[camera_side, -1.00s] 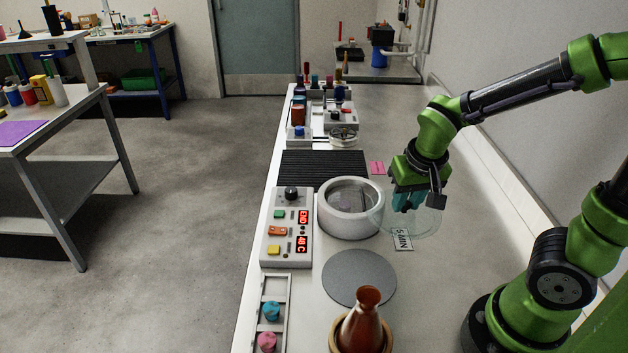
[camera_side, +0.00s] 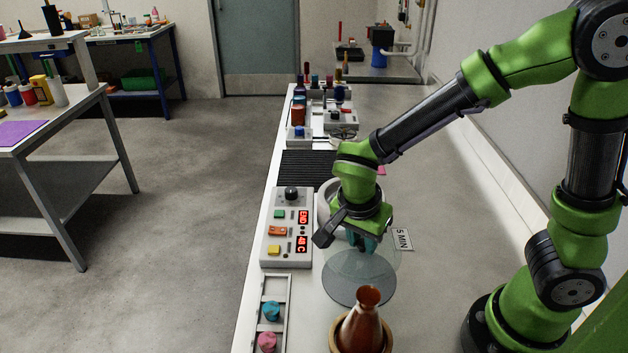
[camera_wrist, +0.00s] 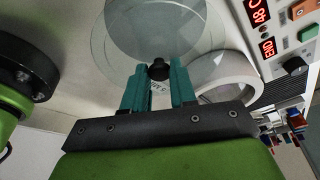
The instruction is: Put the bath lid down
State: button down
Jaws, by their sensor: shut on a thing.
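My gripper (camera_side: 362,243) is shut on the dark knob (camera_wrist: 158,70) of the clear, see-through bath lid (camera_side: 388,262). The teal fingers (camera_wrist: 158,85) close on the knob from both sides in the wrist view. The lid is level and overlaps the grey round mat (camera_side: 355,292) in the side view; it appears to be a little above the mat, but the gap is hard to judge. The white round bath (camera_side: 324,205) stands behind my gripper, mostly hidden by it in the side view. Its rim also shows in the wrist view (camera_wrist: 238,70).
A control box (camera_side: 286,228) with red displays stands left of the bath. A brown flask (camera_side: 366,325) in a ring stands close in front of the mat. A rack (camera_side: 270,290) with blue and pink pieces lies front left. A "5 MIN" card (camera_side: 402,239) lies to the right.

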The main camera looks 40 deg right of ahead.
aim_at(359, 256)
notch_tip(359, 256, down, 7)
jog(key=shift+r, duration=0.15)
dwell(0.4)
jog(key=c, duration=0.9)
grip_release()
